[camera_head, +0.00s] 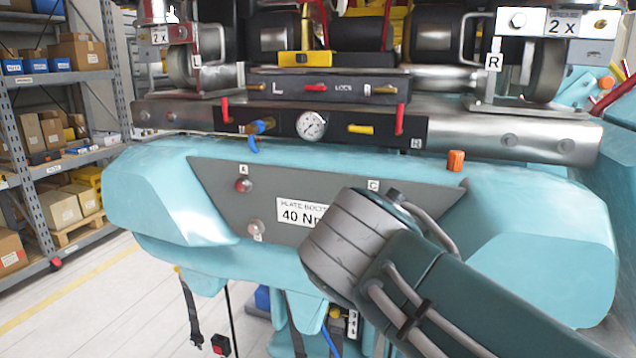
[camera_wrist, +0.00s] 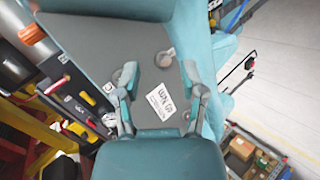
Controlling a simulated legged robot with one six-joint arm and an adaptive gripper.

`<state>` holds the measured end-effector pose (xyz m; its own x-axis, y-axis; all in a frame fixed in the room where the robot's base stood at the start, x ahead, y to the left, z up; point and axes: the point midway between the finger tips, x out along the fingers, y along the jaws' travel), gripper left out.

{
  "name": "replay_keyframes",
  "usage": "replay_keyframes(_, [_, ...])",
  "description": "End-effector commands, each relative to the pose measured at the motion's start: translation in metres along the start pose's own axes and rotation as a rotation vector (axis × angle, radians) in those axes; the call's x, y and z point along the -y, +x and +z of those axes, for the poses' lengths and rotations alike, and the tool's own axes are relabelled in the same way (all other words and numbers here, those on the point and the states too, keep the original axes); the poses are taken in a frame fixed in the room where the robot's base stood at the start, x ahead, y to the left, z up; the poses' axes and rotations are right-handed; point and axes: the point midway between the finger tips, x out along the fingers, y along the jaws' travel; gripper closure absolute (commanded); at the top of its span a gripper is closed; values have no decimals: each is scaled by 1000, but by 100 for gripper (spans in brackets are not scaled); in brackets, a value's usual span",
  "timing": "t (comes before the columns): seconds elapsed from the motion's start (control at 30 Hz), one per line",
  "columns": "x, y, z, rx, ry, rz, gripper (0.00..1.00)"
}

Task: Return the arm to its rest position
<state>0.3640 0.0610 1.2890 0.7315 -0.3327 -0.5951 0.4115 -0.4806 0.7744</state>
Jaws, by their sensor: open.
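My arm (camera_head: 410,285) reaches in from the lower right in the head view, and its grey wrist joint (camera_head: 345,250) covers part of the grey plate. My gripper (camera_wrist: 160,75) shows in the wrist view, its two fingers spread apart with nothing between them. It faces the grey plate (camera_wrist: 145,45) with the white "40 Nm" label (camera_wrist: 161,99). In the head view the gripper is hidden behind the arm. The plate (camera_head: 215,185) is on the front of a light blue train body (camera_head: 150,190). The gap between fingertips and plate cannot be judged.
Shelves with boxes (camera_head: 60,130) stand at the left. Straps and a red-black box (camera_head: 221,345) hang below. Open floor (camera_head: 110,310) lies lower left.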

Motion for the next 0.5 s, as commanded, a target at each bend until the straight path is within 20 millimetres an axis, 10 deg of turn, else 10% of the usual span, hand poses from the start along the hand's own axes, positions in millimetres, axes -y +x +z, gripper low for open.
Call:
replay_keyframes(0.3, [104,40,117,141,564,-363,47])
replay_keyframes(0.5, [151,46,147,179,878,-480,47])
